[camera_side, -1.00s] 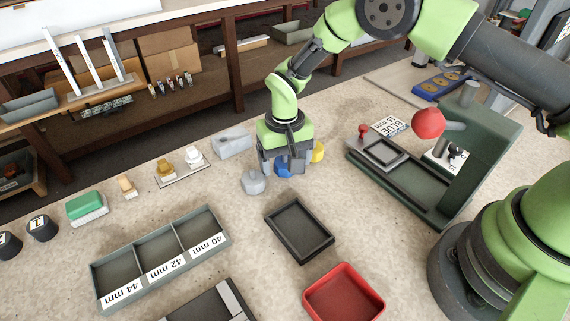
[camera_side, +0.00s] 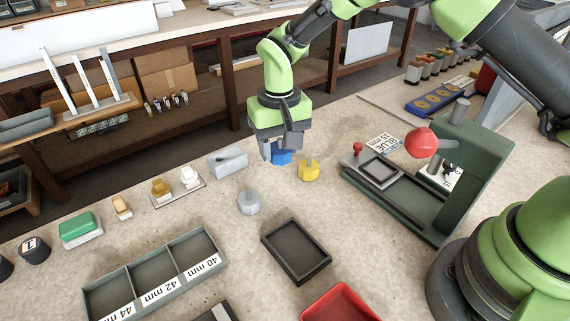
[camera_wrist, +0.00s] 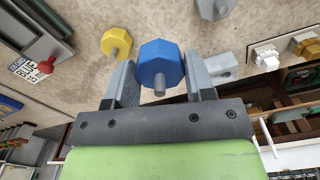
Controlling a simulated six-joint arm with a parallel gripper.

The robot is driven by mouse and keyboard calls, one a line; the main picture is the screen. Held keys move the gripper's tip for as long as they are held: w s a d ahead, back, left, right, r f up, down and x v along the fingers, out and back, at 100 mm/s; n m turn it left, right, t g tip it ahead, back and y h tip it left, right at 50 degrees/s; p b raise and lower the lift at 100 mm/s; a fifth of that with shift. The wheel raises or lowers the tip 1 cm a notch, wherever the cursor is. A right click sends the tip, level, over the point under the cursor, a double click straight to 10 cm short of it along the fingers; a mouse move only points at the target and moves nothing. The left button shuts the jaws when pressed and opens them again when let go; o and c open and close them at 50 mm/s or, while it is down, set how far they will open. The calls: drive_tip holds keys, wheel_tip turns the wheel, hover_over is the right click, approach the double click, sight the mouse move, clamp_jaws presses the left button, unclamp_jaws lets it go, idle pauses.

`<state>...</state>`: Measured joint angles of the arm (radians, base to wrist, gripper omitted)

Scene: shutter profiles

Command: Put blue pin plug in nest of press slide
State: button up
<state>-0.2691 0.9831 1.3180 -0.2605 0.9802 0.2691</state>
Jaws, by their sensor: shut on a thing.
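The blue pin plug (camera_wrist: 160,66) is an eight-sided blue body with a grey pin, held between the two fingers of my gripper (camera_wrist: 162,82). In the side view the blue plug (camera_side: 281,157) shows below the gripper (camera_side: 280,148), apparently lifted above the bench. The press slide (camera_side: 379,168) is a grey plate with a square recessed nest and a red knob, at the front of the dark green press (camera_side: 468,170). It lies to the right of my gripper. A card (camera_side: 383,143) reading BLUE 15 mm lies beside the press.
A yellow plug (camera_side: 309,171) and a grey plug (camera_side: 249,202) stand near the gripper. A dark tray (camera_side: 297,272), a red bin (camera_side: 308,316) and a sectioned tray (camera_side: 222,272) lie in front. The press's red ball handle (camera_side: 421,142) sticks out above the slide.

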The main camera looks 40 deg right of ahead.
drive_tip(key=shift+r, duration=0.75)
drive_tip(key=s+d+r+m, duration=0.2)
drive_tip(key=s+d, duration=0.1)
drive_tip(key=d, duration=0.8)
drive_tip(key=m, duration=0.2)
hover_over(378, 170)
drive_tip(key=shift+w+a+r, duration=0.15)
drive_tip(key=shift+w+r, duration=0.1)
drive_tip(key=shift+r, duration=0.05)
drive_tip(key=f, duration=0.5)
drive_tip(key=shift+s+d, duration=0.2)
drive_tip(key=shift+s, duration=0.15)
drive_tip(key=shift+w+f, duration=0.1)
drive_tip(key=shift+f, duration=2.35)
drive_tip(key=shift+f, duration=0.1)
drive_tip(key=o, duration=0.9)
